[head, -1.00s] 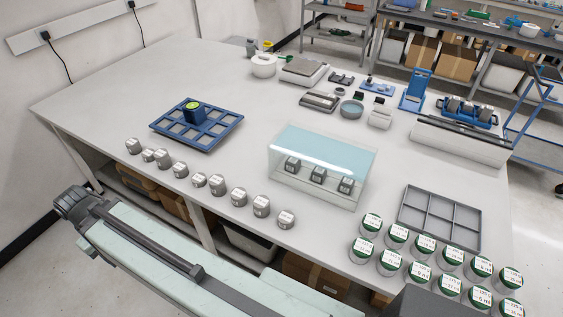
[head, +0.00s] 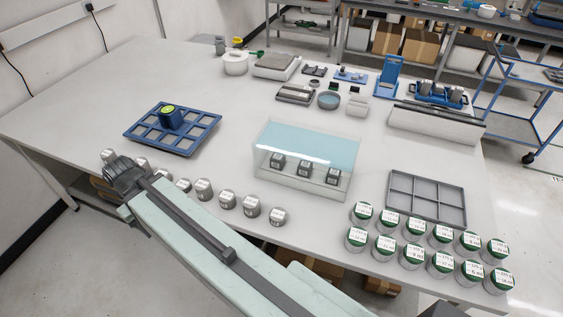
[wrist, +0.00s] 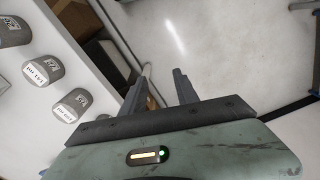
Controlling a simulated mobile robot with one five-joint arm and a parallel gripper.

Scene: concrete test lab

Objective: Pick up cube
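Several dark grey cubes with pale labels, one of them the middle cube (head: 304,169), stand in a row inside a clear case (head: 325,190) with a light blue top. The case stands at the middle of the table in the head view. My gripper (wrist: 160,78) is open and empty in the wrist view, with floor showing between its two fingers. In the head view my arm reaches along the table's front left edge, and its end (head: 115,165) is well to the left of the case. The cubes are not in the wrist view.
Grey labelled weights (head: 227,199) line the front edge beside my arm. A blue rack (head: 135,134) holds a dark blue object (head: 172,117). Green-labelled jars (head: 413,255) and a grey divided tray (head: 427,222) stand at the right. Table between rack and case is clear.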

